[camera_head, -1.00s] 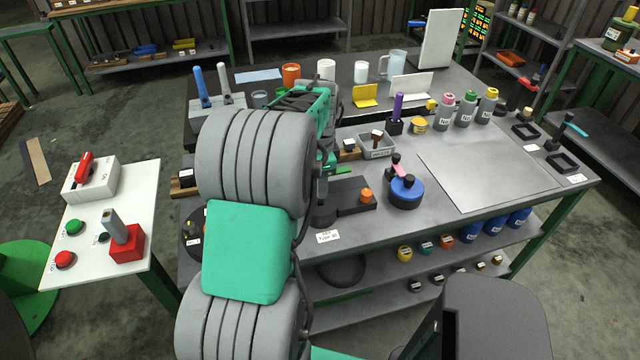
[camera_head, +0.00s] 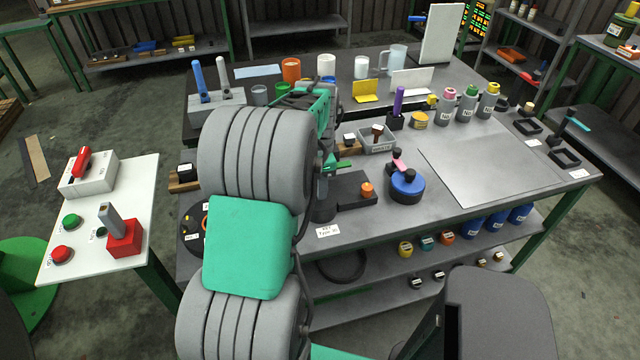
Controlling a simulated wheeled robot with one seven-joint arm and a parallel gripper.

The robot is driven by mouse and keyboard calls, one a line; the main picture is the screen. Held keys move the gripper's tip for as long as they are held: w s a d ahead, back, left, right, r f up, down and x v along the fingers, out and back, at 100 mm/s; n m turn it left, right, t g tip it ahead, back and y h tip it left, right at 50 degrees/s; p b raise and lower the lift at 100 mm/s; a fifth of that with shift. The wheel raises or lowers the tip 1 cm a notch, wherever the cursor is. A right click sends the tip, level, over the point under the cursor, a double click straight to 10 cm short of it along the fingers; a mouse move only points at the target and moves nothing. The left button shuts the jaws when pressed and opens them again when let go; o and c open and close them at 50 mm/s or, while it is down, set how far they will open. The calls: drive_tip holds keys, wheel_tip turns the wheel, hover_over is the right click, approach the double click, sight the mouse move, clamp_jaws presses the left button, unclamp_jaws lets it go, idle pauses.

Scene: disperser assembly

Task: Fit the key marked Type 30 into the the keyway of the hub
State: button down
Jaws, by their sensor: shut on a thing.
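My arm covers the middle of the head view. My gripper (camera_head: 334,168) is partly hidden behind its upper grey joint; only green and grey parts near its end show, low over the bench. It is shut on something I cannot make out. A white label (camera_head: 328,231) reading "Type 30" lies at the bench's front edge; I see no loose key beside it. A dark block (camera_head: 352,192) with an orange knob stands just below and right of my gripper. A blue round part (camera_head: 407,186) with black and pink pieces on top stands to its right. I cannot tell which part is the hub.
A grey labelled box (camera_head: 377,147) with a brown-topped item stands behind the block. Bottles (camera_head: 467,108) and a purple-handled tool (camera_head: 398,98) stand further back. A bare grey plate (camera_head: 490,165) lies at right. A white side table (camera_head: 90,210) with buttons stands at left.

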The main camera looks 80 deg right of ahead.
drive_tip(key=shift+f+b, duration=0.55)
drive_tip(key=shift+f, duration=0.45)
drive_tip(key=c, duration=1.1)
unclamp_jaws()
wheel_tip(320, 180, up, 8)
drive_tip(key=shift+f+b, duration=0.1)
drive_tip(key=shift+b, duration=0.25)
